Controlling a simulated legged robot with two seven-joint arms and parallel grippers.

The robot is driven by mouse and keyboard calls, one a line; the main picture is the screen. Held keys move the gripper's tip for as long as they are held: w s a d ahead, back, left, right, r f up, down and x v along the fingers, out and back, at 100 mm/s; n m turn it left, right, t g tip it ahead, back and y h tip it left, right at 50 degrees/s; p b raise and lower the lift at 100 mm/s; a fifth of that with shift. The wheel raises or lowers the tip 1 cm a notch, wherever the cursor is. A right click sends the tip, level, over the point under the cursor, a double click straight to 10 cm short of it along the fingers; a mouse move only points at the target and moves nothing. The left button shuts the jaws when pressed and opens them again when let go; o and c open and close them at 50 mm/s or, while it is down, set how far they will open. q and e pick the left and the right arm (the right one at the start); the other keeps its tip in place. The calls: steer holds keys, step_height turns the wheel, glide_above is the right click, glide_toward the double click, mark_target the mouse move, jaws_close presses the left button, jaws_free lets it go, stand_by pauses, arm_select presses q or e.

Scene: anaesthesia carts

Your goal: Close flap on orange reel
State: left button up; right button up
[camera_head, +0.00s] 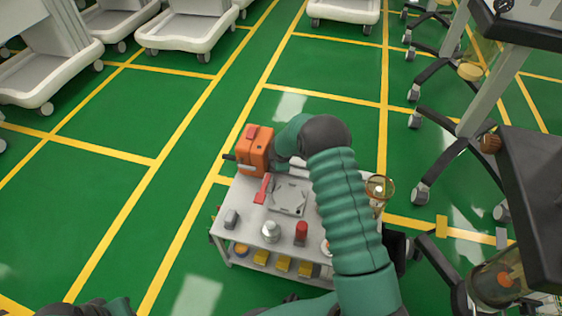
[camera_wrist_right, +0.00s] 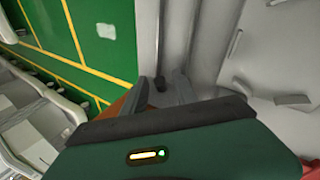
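The orange reel (camera_head: 254,152) is a boxy orange unit at the back left corner of a small white cart. It has a red piece on top and a dark stub on its left side; I cannot make out which part is the flap. My right arm reaches over the cart, and its gripper end is beside the reel's right side, with the fingers hidden in the head view. In the right wrist view my right gripper (camera_wrist_right: 162,91) has its two dark fingers apart, with orange showing beside the left finger. Only a dark green piece of my left arm shows at the bottom left edge.
The white cart (camera_head: 250,200) carries a grey square plate (camera_head: 288,196), a red-handled item (camera_head: 263,188), a silver weight (camera_head: 271,230) and a red cylinder (camera_head: 301,233). Dark-framed equipment (camera_head: 530,200) stands close on the right. Green floor is open on the left.

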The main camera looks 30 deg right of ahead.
jaws_close()
steer(key=shift+f+m+t+y+b, duration=0.35)
steer(key=shift+f+t+y, duration=0.25)
steer(key=shift+t, duration=0.2)
steer(key=shift+w+a+f+m+t+y, duration=0.15)
steer(key=shift+a+f+m+t+y, duration=0.1)
steer(key=shift+t+y, duration=0.4)
steer(key=shift+o, duration=0.9)
jaws_free()
